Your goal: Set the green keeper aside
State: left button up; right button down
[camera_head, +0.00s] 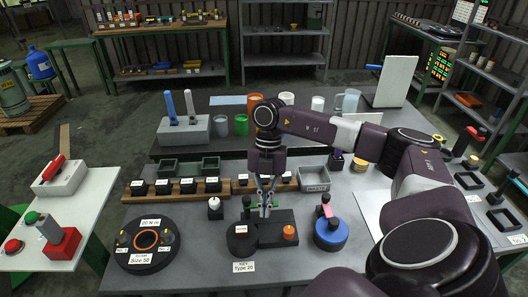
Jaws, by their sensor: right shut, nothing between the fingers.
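My right gripper (265,205) points straight down over the dark block (272,222) at the front middle of the table. Its fingers are together and I see nothing held between them. A dark round piece (240,246) sits at the left of the block, behind the Type 20 label (243,267). An orange knob (289,232) stands on the block's right part. My left gripper is not in view.
Wooden racks of small dark parts (175,195) and a grey bin (314,179) stand behind. My right arm covers the table's right middle.

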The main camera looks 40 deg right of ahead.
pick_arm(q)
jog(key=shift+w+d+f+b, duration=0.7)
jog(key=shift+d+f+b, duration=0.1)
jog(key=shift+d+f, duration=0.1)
pick_arm(e)
jog(key=w+v, duration=0.1)
jog(key=v, duration=0.6)
jog(key=shift+d+f, duration=0.2)
jog(key=shift+d, duration=0.1)
jog(key=shift+a, duration=0.1)
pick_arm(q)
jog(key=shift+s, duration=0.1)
